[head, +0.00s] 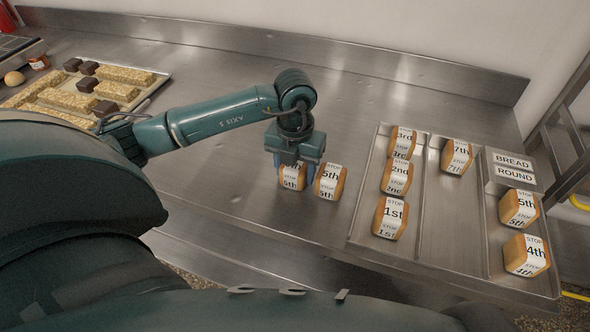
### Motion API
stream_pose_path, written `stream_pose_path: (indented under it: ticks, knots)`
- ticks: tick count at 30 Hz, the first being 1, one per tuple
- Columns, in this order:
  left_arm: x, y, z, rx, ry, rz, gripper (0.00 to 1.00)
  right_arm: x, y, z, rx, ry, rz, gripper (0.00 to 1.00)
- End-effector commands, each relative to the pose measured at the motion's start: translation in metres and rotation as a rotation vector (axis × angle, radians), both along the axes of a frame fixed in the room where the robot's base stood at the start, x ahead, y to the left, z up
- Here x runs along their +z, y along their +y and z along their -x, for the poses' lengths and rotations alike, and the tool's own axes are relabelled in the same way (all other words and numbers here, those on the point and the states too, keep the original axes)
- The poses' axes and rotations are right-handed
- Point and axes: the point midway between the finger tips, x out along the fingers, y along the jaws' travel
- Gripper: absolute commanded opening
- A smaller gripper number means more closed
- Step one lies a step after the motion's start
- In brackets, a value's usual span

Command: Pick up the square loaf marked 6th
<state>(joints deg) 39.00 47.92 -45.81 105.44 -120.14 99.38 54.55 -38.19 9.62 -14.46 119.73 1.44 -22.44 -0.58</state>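A brown loaf with a white label band (292,184) sits on the steel counter. Its label is partly covered by my gripper, and I cannot tell surely whether it reads 5th or 6th. My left gripper (294,163) points down right over this loaf, with its fingers at the loaf's top. I cannot tell whether they are closed on it. A similar loaf marked 5th (329,182) stands close to its right. No other loaf in view clearly reads 6th. My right gripper is not in view.
A divided metal tray (436,233) at the right holds loaves marked 3rd (402,142), 2nd (396,176), 1st (390,217), 7th (457,156), 5th (519,208) and 4th (526,255). Signs (514,169) read BREAD and ROUND. A pastry tray (154,86) is at left.

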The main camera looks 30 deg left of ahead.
Motion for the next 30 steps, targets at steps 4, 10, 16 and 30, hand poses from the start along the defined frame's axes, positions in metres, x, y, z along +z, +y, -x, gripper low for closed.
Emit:
stream_pose_path:
  ticks: [4, 10, 16, 30]
  knots:
    - [0.000, 0.000, 0.000, 0.000, 0.000, 0.000, 0.40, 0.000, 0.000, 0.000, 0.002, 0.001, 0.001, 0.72]
    - [0.001, 0.000, 0.000, 0.000, -0.001, 0.000, 0.27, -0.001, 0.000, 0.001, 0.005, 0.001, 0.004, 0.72]
    - [0.003, 0.000, 0.000, 0.000, -0.001, 0.001, 0.27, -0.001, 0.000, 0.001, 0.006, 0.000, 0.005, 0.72]
    - [0.082, 0.000, -0.001, 0.000, -0.006, 0.001, 0.27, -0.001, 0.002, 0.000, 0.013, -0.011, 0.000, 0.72]
